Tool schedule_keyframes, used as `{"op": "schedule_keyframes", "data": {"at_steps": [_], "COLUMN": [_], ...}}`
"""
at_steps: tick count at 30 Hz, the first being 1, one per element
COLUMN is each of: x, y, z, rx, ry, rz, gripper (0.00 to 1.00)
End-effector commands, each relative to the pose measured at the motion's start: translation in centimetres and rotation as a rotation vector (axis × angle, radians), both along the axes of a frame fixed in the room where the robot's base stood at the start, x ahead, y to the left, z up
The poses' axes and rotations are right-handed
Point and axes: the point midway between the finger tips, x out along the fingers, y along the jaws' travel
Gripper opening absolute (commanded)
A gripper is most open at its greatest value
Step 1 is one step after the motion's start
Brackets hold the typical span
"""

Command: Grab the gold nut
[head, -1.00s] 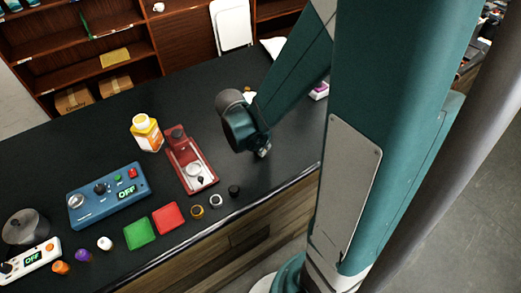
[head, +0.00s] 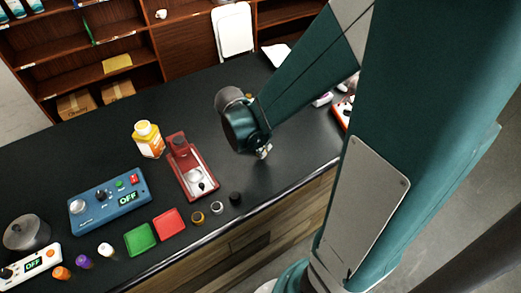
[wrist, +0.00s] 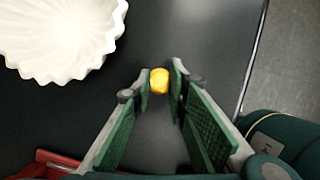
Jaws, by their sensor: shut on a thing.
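In the wrist view, a small rounded gold-yellow piece, the gold nut (wrist: 159,81), sits between the tips of my gripper (wrist: 160,82). The two green-padded fingers are closed in on it from both sides. Dark counter shows below and around it. In the head view my arm reaches over the counter's right part. The fingers and the piece between them cannot be made out there.
A white fluted dish (wrist: 65,35) lies left of the fingertips. The counter edge (wrist: 254,60) runs to their right. A red-based device (head: 190,165), yellow bottle (head: 148,140), blue control box (head: 108,198) and gold ring (head: 197,218) are on the black counter.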

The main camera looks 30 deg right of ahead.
Motion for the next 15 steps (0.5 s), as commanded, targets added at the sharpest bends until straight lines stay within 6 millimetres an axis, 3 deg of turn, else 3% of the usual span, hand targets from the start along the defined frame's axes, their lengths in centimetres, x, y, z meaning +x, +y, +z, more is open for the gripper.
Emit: {"op": "schedule_keyframes", "data": {"at_steps": [15], "x": [-0.1], "y": [0.0], "z": [5.7], "rx": [0.000], "ry": [0.000], "rz": [0.000], "gripper": [0.04]}}
